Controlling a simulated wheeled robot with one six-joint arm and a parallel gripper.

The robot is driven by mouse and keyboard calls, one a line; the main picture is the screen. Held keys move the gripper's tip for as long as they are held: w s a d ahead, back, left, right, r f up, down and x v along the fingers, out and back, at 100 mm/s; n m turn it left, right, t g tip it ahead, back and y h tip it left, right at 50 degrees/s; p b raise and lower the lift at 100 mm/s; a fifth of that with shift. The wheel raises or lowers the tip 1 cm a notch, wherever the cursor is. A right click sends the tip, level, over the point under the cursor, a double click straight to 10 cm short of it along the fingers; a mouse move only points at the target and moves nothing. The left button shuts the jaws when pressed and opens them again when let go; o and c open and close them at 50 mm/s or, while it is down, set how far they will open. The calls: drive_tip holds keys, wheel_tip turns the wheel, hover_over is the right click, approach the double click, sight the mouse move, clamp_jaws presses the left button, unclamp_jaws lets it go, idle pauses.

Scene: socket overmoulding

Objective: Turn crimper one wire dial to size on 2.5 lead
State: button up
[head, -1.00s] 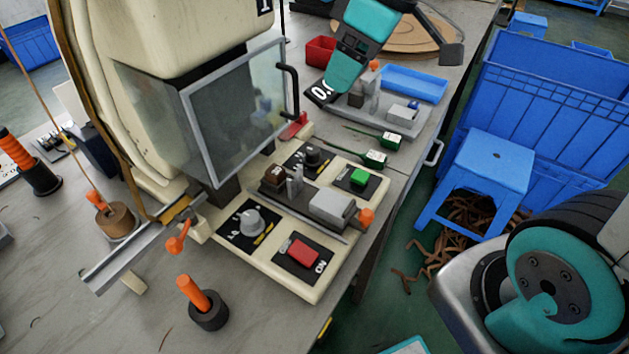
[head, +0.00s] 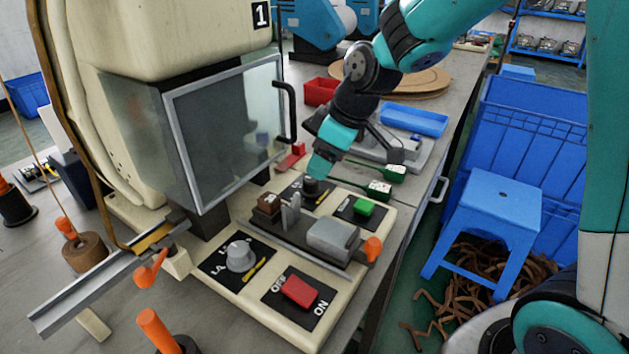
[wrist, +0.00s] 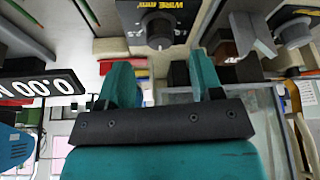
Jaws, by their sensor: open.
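Crimper one is the cream machine (head: 160,50) marked 1. Its wire dial, a dark knob (head: 311,187) on a black plate, is at the far side of the control panel. The wire dial (wrist: 158,28) also shows in the wrist view, beside yellow WIRE lettering; its setting is not readable. My gripper (wrist: 162,78) is open and empty, with the dial beyond and between its teal fingers, apparently untouched. In the head view my gripper (head: 319,170) is right by the dial and partly covers it. Leads with green tags (head: 379,190) lie behind the panel; their sizes are unreadable.
The panel also holds a grey knob (head: 238,256), a red switch (head: 299,290), a green button (head: 363,207) and a grey block (head: 333,238). A clear guard (head: 225,135) with a black handle stands left of my gripper. A blue stool (head: 490,210) is right of the table.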

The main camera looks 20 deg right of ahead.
sight(313, 179)
drive_tip(key=x, duration=0.5)
drive_tip(key=shift+w+a+f+b, duration=0.1)
drive_tip(key=shift+f+b, duration=0.05)
drive_tip(key=shift+b, duration=0.15)
drive_tip(key=c, duration=0.9)
